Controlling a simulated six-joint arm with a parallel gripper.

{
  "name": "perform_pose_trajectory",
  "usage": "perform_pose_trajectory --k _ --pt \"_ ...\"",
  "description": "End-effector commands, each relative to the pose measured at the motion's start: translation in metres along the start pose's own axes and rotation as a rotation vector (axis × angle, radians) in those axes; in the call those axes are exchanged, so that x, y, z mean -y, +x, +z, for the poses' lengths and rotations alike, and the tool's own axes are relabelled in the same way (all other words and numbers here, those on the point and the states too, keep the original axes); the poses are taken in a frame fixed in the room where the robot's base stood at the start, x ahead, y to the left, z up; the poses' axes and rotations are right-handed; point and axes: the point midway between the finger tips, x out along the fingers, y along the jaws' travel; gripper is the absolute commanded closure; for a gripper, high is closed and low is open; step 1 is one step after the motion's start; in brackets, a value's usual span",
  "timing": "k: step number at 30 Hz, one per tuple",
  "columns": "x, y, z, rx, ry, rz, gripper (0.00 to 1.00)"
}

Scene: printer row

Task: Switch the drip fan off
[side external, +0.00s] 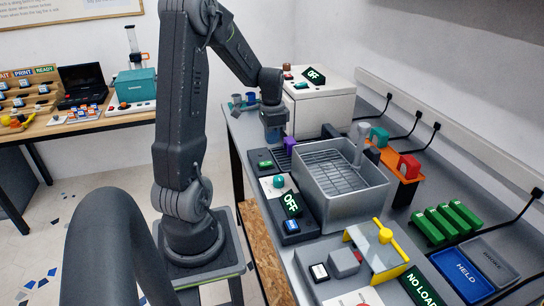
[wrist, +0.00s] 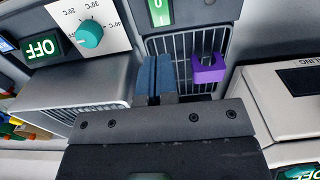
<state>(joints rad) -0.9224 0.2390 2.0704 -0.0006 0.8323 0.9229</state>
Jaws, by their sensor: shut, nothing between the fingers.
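No readable label names the drip fan. A dark unit with a wire grille (wrist: 170,45) shows at the top middle of the wrist view, and a green rocker switch (wrist: 160,12) marked 1 and 0 is at its far end. The rocker also shows in the side view (side external: 265,164). A purple U-shaped piece (wrist: 209,70) sits at the grille. My gripper (wrist: 153,78) is shut and empty, its blue fingers over the grille beside the purple piece. In the side view my gripper (side external: 273,138) is above the unit's far end, left of the purple piece (side external: 290,144).
A teal dial (wrist: 90,34) on a temperature panel and a lit OFF sign (wrist: 42,48) stand left of the grille. A white cabinet (side external: 320,103) is behind my gripper. A grey basin (side external: 340,198) with a wire rack and tap stands right of the switch.

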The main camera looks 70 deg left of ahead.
Motion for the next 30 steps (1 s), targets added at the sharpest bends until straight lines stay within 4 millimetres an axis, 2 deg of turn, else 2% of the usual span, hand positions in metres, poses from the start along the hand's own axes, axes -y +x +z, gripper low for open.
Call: perform_pose_trajectory --k 1,6,12,26,30 --pt "-0.001 0.012 0.001 0.004 0.000 0.005 1.00" --pt "-0.001 0.043 0.000 0.003 0.000 0.003 1.00" --pt "-0.001 0.065 0.000 0.002 0.000 0.002 1.00" --pt "0.000 0.071 0.000 0.002 0.000 0.000 1.00" --pt "-0.001 0.076 -0.002 0.047 0.004 0.003 1.00"
